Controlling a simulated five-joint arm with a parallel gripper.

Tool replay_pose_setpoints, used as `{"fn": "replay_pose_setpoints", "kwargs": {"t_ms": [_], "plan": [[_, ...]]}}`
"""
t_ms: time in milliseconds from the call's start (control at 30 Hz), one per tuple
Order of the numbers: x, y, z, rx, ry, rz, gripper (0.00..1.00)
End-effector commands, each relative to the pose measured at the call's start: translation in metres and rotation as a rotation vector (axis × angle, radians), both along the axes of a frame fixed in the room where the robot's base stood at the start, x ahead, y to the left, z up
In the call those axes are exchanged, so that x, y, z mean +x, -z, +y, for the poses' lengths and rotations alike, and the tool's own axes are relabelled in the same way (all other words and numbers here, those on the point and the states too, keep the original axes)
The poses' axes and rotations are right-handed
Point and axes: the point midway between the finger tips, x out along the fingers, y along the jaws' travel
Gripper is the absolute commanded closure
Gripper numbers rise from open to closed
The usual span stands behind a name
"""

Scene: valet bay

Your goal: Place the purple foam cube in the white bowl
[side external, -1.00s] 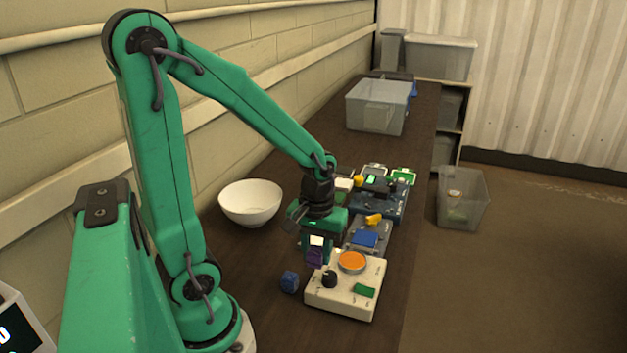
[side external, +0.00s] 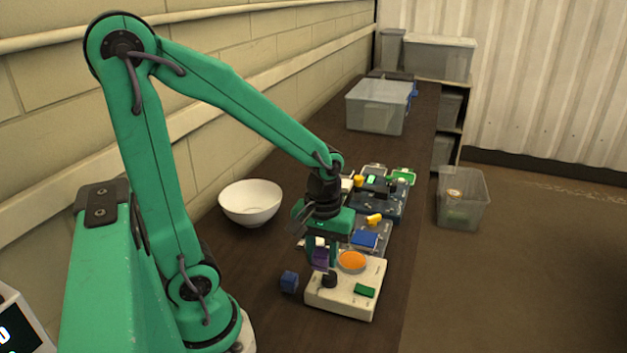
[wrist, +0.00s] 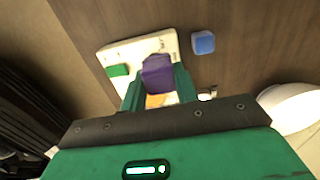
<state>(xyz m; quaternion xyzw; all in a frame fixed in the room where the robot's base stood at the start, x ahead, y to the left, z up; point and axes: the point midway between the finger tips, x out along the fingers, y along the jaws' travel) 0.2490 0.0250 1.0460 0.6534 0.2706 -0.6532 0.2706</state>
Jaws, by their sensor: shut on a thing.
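The purple foam cube (side external: 320,258) is between the fingers of my gripper (side external: 320,254), which is shut on it. The wrist view shows the purple cube (wrist: 158,74) between the green fingertips (wrist: 158,88), with the cream control box behind it. The side view shows it near the back left of that box; I cannot tell the exact gap below it. The white bowl (side external: 251,208) stands upright on the bench, to the left of my gripper and near the wall. Part of the bowl (wrist: 297,108) shows at the right edge of the wrist view.
A cream box (side external: 343,302) with an orange disc, black knob and green block stands below my gripper. A blue cube (side external: 289,282) lies to its left. Dark panels with coloured parts (side external: 380,200) lie behind. A clear bin (side external: 376,112) stands farther back. Bench between bowl and blue cube is clear.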

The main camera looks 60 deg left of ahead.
Motion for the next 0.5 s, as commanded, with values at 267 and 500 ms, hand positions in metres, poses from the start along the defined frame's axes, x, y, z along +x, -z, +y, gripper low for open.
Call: {"fn": "replay_pose_setpoints", "kwargs": {"t_ms": [267,500], "plan": [[0.004,-0.002,0.007,0.0,-0.037,0.0,0.91],[0.018,-0.009,0.035,0.0,-0.183,0.0,0.91]]}}
